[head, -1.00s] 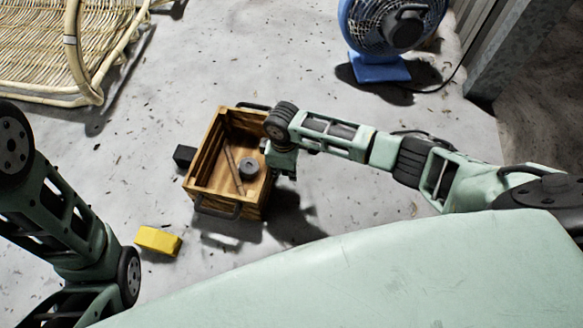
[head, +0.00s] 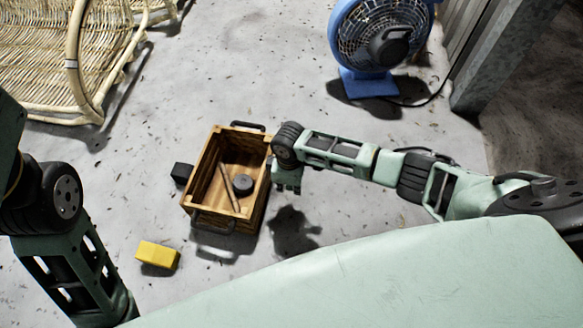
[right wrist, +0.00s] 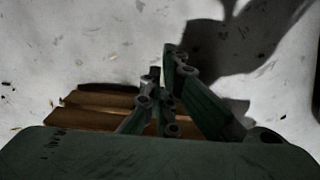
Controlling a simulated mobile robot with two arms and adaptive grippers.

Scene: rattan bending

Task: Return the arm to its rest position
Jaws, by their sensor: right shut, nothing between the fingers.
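My right arm reaches in from the right in the head view, with its gripper (head: 288,184) just right of the wooden crate's right wall. In the right wrist view the right gripper's fingers (right wrist: 165,75) are together and hold nothing. The wooden crate (head: 203,170) stands on the floor with dark handles at both ends. Its slats also show in the right wrist view (right wrist: 90,108). Inside the crate lie a dark round piece (head: 243,184) and a thin brown stick (head: 229,186). My left arm shows at the left edge, but its gripper is out of view.
A yellow block (head: 157,254) lies on the floor left of and below the crate. A small black block (head: 181,173) touches or nearly touches the crate's left side. A blue fan (head: 370,82) stands at the upper right. A rattan chair (head: 45,60) is at the upper left.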

